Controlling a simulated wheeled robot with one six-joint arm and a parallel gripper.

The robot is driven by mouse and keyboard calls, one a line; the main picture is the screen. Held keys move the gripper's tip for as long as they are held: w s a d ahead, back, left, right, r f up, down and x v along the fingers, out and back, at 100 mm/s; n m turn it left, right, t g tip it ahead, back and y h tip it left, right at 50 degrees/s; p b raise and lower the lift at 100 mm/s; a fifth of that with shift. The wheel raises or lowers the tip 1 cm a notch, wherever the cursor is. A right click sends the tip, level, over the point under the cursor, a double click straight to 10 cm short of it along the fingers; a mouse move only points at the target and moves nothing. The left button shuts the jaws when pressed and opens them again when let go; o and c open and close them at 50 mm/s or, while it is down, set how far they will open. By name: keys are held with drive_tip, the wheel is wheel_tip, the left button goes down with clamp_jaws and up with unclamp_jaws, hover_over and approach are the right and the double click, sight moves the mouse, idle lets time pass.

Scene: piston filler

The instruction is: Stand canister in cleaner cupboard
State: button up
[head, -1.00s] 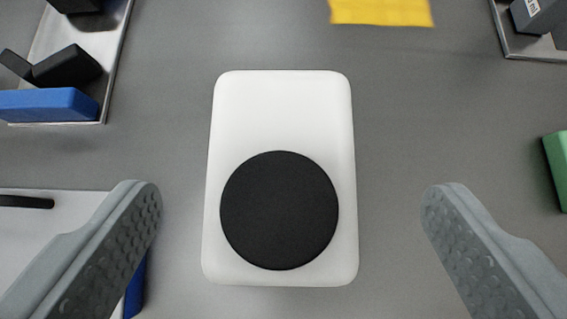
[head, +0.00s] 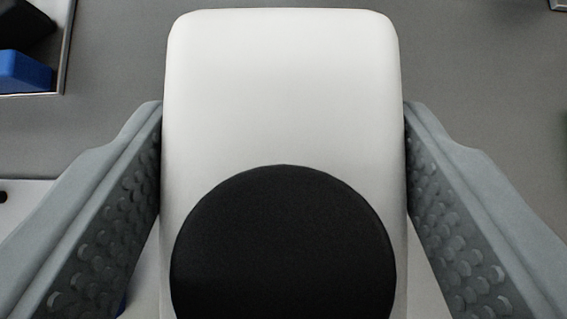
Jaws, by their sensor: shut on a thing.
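The canister (head: 285,85) is a white block with rounded corners and a round black cap (head: 285,250). It fills the middle of the head view, seen from above, and its lower end runs out of the frame. My gripper (head: 283,125) is shut on the canister, one grey finger against its left side and one against its right. The canister's underside is hidden, so I cannot tell whether it touches the grey surface. The cleaner cupboard cannot be made out in this view.
A metal tray (head: 68,50) with a blue block (head: 22,72) and black pieces is at the upper left. A pale flat panel (head: 30,205) lies at the left, partly behind my finger. The grey surface (head: 480,90) at the upper right is mostly clear.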

clamp_jaws()
drive_tip(key=shift+r, duration=0.2)
